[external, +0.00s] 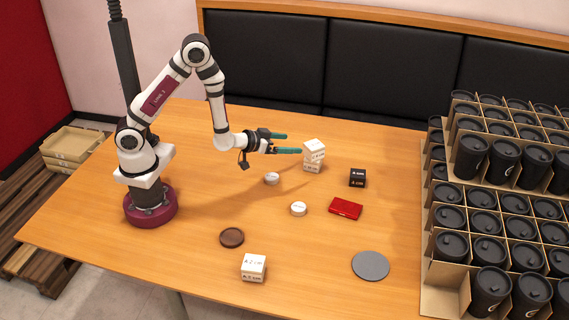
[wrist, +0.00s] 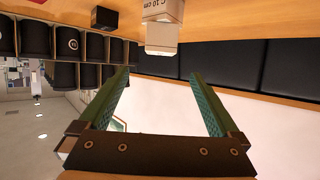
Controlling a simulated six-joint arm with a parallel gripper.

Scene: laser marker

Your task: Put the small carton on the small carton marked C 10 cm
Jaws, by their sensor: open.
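Two small white cartons stand stacked at the back middle of the table in the external view. The upper carton (external: 314,148) rests on the lower carton (external: 312,166) and looks slightly turned against it. In the wrist view, which is upside down, the lower carton (wrist: 165,10) reads "C 10 cm" and the plain-looking upper carton (wrist: 161,38) sits on it. My gripper (external: 290,143) is level, open and empty, just left of the stack. In the wrist view its fingers (wrist: 160,72) are apart with nothing between them, and the cartons are beyond the fingertips.
Another white carton (external: 253,268) stands at the front. A black box (external: 357,178), a red case (external: 345,208), white round pieces (external: 298,209), a brown disc (external: 232,237) and a grey disc (external: 370,265) lie around. Crates of black cups (external: 480,215) fill the right end.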

